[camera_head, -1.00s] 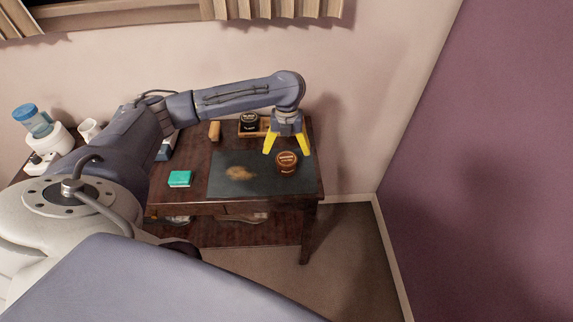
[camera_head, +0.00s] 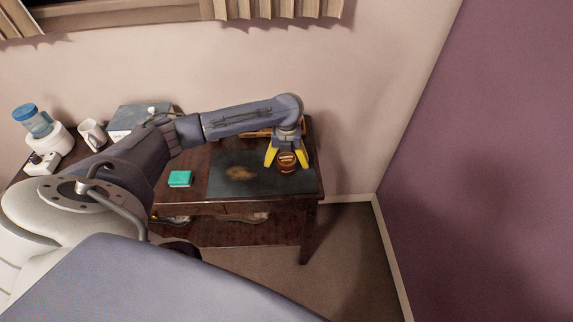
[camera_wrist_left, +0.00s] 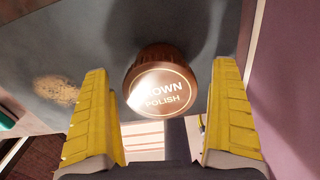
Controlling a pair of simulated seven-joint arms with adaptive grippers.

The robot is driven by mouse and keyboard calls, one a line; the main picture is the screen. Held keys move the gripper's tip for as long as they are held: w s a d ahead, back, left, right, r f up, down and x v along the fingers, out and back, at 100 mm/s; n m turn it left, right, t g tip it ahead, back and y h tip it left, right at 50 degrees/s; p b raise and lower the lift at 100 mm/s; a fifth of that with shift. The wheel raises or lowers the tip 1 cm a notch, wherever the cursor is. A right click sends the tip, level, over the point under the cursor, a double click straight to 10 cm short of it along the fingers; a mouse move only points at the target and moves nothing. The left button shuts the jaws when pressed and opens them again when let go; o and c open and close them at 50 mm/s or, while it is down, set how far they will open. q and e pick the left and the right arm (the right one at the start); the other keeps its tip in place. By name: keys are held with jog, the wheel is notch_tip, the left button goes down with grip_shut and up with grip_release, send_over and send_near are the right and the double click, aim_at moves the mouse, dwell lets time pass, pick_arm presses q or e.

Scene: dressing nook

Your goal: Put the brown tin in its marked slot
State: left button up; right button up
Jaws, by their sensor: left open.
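The brown tin (camera_head: 287,163) stands on the dark mat (camera_head: 222,186) near its right end. In the left wrist view the tin (camera_wrist_left: 160,90) shows its lid, lettered "BROWN POLISH". My left gripper (camera_head: 286,164) points down over the tin, with its yellow fingers on either side. In the left wrist view my left gripper (camera_wrist_left: 163,122) is open, with gaps between both fingers and the tin. A wooden holder (camera_head: 260,133) is behind my left arm and mostly hidden; no marked slot can be made out. My right gripper is not in view.
A teal block (camera_head: 180,178) lies on the table left of the mat. A brown stain (camera_head: 241,173) marks the mat. A white mug (camera_head: 92,134), a blue-topped dispenser (camera_head: 38,122) and a box (camera_head: 138,118) stand at the left. A wall rises behind the table.

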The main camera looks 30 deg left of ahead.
pick_arm(q)
jog(key=shift+c, duration=0.4)
jog(key=c, duration=1.4)
jog(key=shift+c, duration=0.3)
jog(key=shift+r, duration=0.2)
